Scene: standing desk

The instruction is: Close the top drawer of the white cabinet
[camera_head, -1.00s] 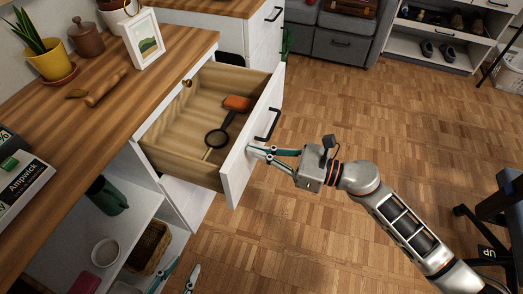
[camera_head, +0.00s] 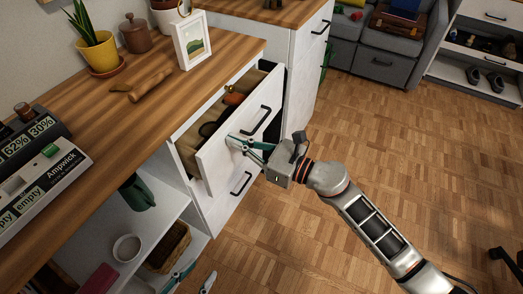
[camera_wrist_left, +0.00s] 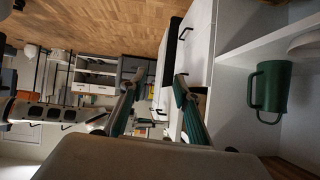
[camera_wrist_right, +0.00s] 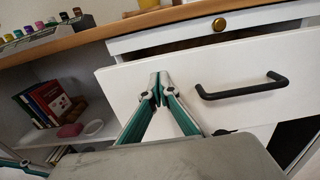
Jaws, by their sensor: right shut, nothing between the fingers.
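A wooden countertop (camera_head: 125,110) holds a plant pot, a framed picture (camera_head: 191,40) and a label device (camera_head: 45,180). Open shelves below hold a green jug (camera_wrist_left: 268,88), a bowl (camera_head: 127,248) and a basket (camera_head: 168,248).

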